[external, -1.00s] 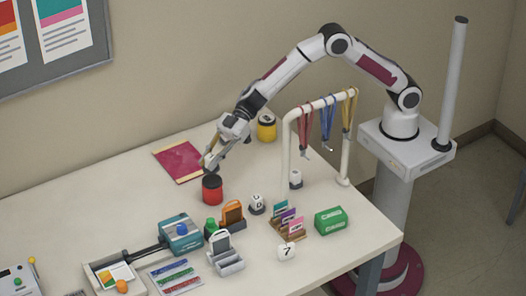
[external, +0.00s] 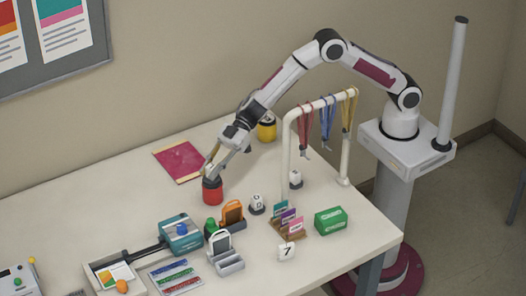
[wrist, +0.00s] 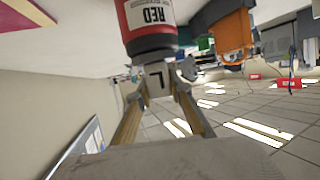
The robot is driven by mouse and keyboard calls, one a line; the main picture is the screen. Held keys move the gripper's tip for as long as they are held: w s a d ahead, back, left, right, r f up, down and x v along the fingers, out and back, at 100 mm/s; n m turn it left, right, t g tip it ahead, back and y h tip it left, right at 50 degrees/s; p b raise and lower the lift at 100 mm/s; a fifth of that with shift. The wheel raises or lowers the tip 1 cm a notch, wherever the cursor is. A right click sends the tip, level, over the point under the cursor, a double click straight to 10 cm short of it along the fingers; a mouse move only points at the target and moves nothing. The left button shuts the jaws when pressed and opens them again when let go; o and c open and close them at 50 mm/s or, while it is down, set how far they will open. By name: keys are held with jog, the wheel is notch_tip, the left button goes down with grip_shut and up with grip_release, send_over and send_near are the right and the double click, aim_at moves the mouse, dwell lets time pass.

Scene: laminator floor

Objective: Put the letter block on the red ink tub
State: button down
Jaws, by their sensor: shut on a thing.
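The red ink tub (external: 213,194) stands upright on the table, left of the middle. In the wrist view the tub (wrist: 150,20) appears upside down, with a "RED" label and a dark top. My gripper (external: 212,172) points down at the tub's top. In the wrist view my gripper's fingers (wrist: 156,95) are shut on the pale letter block (wrist: 156,83), which shows a dark "L". The block is right at the tub's dark top; I cannot tell whether it touches. The external view barely shows the block between the fingers.
A yellow tub (external: 266,131) stands behind. A magenta sheet (external: 178,164) lies left of my gripper. Other lettered blocks (external: 257,203) and a "7" block (external: 286,252) stand to the right. The lanyard rack (external: 287,150) rises right of my arm. An orange holder (external: 232,213) is in front.

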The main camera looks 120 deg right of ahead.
dwell(0.3)
jog(key=c, duration=1.8)
grip_release()
jog(key=shift+f, duration=0.15)
jog(key=shift+r, duration=0.2)
jog(key=shift+v, duration=6)
